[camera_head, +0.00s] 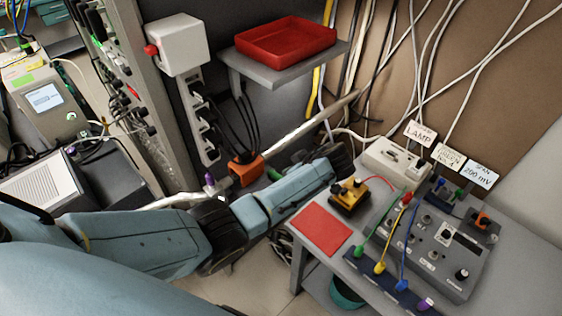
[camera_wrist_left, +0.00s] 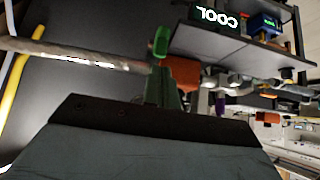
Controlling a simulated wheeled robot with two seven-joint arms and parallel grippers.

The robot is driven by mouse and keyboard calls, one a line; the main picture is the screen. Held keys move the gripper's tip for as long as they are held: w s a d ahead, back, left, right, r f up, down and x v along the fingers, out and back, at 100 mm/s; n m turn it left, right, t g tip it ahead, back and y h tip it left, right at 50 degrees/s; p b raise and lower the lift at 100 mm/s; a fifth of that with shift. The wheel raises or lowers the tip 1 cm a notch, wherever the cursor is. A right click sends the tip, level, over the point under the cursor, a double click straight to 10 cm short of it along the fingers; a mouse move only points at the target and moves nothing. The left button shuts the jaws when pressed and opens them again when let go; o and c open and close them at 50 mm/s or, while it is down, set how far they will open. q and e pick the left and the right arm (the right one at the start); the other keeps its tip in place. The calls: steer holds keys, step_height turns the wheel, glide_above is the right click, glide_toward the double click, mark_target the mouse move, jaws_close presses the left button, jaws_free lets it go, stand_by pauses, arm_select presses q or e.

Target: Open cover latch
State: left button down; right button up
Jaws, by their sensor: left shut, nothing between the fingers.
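My left arm reaches in from the left in the head view, and its dark far end is by the small table. Its fingers are hard to make out there. In the left wrist view the dark body of my left gripper (camera_wrist_left: 150,118) fills the bottom, shut and empty. Just beyond its edge are an orange block (camera_wrist_left: 184,74) on a metal pipe and an upright green piece (camera_wrist_left: 160,42), possibly the cover latch. In the head view the orange block (camera_head: 245,168) sits behind my arm, with a bit of green (camera_head: 273,175) beside it. Contact cannot be told.
A red tray (camera_head: 285,40) stands on a wall shelf behind. The metal pipe (camera_head: 310,125) slopes up to the right. A small table at right holds a grey control box (camera_head: 430,235), coloured plugs and a red pad (camera_head: 320,228). Loose cables hang on the wall.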

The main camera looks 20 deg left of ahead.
arm_select(q)
steer(key=d, duration=0.1)
steer(key=s+d+f+b, duration=0.1)
steer(key=d+f, duration=0.1)
steer(key=d, duration=0.1)
steer(key=shift+s+f, duration=0.15)
steer(key=shift+s, duration=0.1)
